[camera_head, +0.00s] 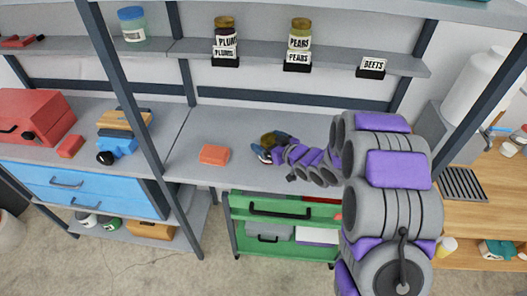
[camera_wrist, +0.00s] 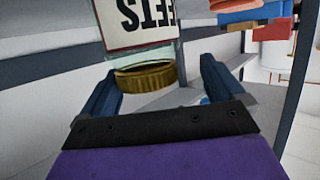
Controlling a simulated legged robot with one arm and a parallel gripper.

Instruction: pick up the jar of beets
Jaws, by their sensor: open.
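The jar of beets has a gold lid and a white label, and it shows large in the wrist view (camera_wrist: 148,77). Its label text appears upside down and its far end is cut off by the top edge. In the head view the jar (camera_head: 268,139) is small at the workbench, partly hidden by my gripper (camera_head: 273,147). My gripper also shows in the wrist view (camera_wrist: 162,84), with its blue fingers wide apart and the jar's lid end between or just beyond them. A gap shows at the right finger. I cannot tell whether the left finger touches the jar.
A BEETS label holder (camera_head: 372,68) stands empty on the upper shelf (camera_head: 335,58), beside a pears jar (camera_head: 300,35) and a plum jar (camera_head: 225,35). An orange-red block (camera_head: 214,154) lies on the workbench (camera_head: 190,150), left of my gripper. A green drawer cart (camera_head: 275,208) stands below.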

